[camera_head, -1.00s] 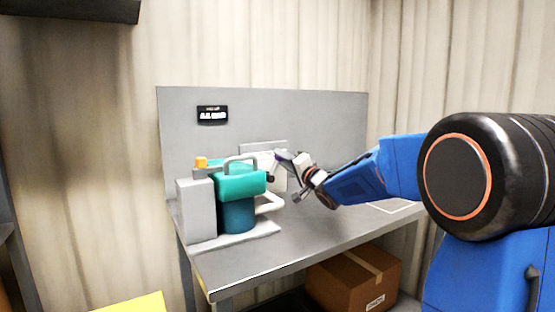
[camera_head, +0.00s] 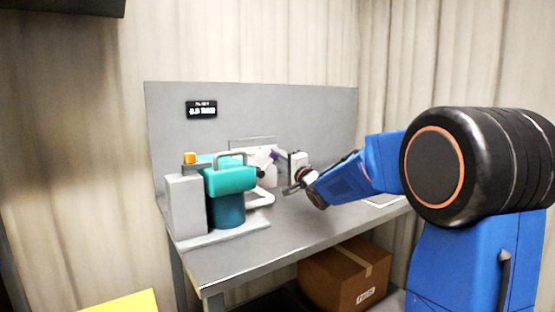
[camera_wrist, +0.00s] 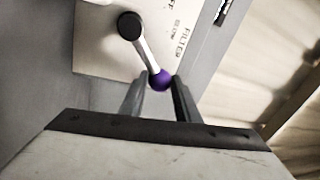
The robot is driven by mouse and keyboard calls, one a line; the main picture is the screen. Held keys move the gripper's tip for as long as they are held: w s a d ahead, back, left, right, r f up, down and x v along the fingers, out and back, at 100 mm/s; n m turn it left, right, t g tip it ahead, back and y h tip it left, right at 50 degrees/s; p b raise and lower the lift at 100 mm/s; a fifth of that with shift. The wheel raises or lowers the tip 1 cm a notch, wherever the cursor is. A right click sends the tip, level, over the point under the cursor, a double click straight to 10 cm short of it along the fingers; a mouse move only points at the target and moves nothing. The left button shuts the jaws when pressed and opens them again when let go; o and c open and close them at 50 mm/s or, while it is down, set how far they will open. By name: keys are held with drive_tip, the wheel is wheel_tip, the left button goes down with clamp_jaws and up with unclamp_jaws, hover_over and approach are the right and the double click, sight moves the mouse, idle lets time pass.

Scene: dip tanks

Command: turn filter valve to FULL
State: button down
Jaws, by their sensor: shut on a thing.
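The filter valve shows in the wrist view as a metal lever (camera_wrist: 146,52) on a black hub (camera_wrist: 130,26), with a purple knob (camera_wrist: 162,79) at its end. It is mounted on a white plate (camera_wrist: 95,42) with the printed words FILTER and SLOW; other lettering is cut off. My gripper (camera_wrist: 161,84) is shut on the purple knob, one finger on each side. In the head view the purple knob (camera_head: 274,155) and my gripper (camera_head: 281,160) show behind the teal machine, small and partly hidden.
A teal machine (camera_head: 230,178) with a handle and an orange knob (camera_head: 190,158) stands on the grey bench (camera_head: 255,253), left of my arm. A dark display (camera_head: 201,109) is on the back panel (camera_head: 300,110). A cardboard box (camera_head: 345,277) sits below the bench.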

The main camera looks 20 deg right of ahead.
drive_tip(key=shift+f, duration=0.1)
drive_tip(key=c, duration=1.4)
unclamp_jaws()
drive_tip(key=shift+d, duration=0.1)
drive_tip(key=shift+o, duration=0.2)
drive_tip(key=shift+s, duration=0.1)
drive_tip(key=v, duration=1.7)
drive_tip(key=shift+s, duration=0.2)
